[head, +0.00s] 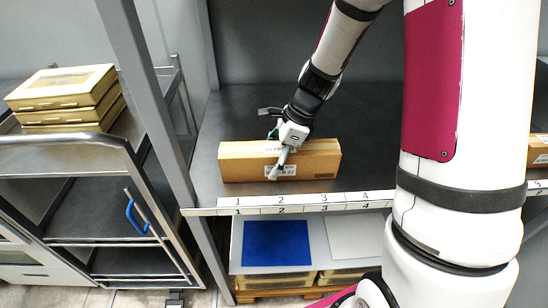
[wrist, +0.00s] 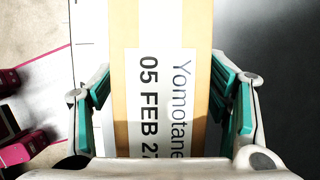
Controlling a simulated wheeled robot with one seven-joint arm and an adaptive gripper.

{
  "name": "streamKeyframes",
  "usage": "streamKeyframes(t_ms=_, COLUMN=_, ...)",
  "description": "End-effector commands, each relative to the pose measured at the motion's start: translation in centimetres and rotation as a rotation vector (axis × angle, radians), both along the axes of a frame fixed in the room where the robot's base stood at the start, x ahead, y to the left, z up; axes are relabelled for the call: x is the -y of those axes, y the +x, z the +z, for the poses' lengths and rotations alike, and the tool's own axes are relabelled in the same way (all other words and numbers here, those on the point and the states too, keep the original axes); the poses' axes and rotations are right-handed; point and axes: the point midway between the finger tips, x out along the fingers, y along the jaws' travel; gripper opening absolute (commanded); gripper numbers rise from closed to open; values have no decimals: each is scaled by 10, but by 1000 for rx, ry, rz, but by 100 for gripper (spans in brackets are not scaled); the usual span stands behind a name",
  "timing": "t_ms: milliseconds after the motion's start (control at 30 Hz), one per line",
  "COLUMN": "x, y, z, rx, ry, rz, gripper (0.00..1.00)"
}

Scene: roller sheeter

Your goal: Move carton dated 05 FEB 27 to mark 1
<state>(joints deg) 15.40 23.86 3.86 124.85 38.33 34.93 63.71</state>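A long brown carton (head: 232,166) lies on the dark shelf, its length along the front edge. In the wrist view the carton (wrist: 200,22) bears a white label reading "Yomotane" and "05 FEB 27", partly cut off. My gripper (head: 280,160) is over the middle of the carton. In the wrist view its teal-padded fingers stand on either side of the carton, with a visible gap at least on the right. Mark 1 (head: 238,201) is on the white strip at the shelf's front edge, below the carton's left end. Marks 2, 3 and 4 follow to the right.
A grey post (head: 160,110) stands left of the carton. Another carton (head: 538,150) shows at the right edge, beyond my arm. Stacked cartons (head: 65,85) lie on a metal cart at left. Below the shelf are a blue panel (head: 277,243) and a white one. The shelf behind the carton is clear.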

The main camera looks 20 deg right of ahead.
Motion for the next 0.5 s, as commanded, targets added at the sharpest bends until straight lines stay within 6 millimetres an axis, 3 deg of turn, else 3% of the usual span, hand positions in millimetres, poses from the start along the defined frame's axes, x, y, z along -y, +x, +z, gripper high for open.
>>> streamKeyframes(t_ms=267, x=0, y=0, z=4, rx=1, ry=0, rz=1, gripper=70)
streamKeyframes(t_ms=500, x=14, y=-4, z=38, rx=6, ry=-3, rz=0, gripper=70)
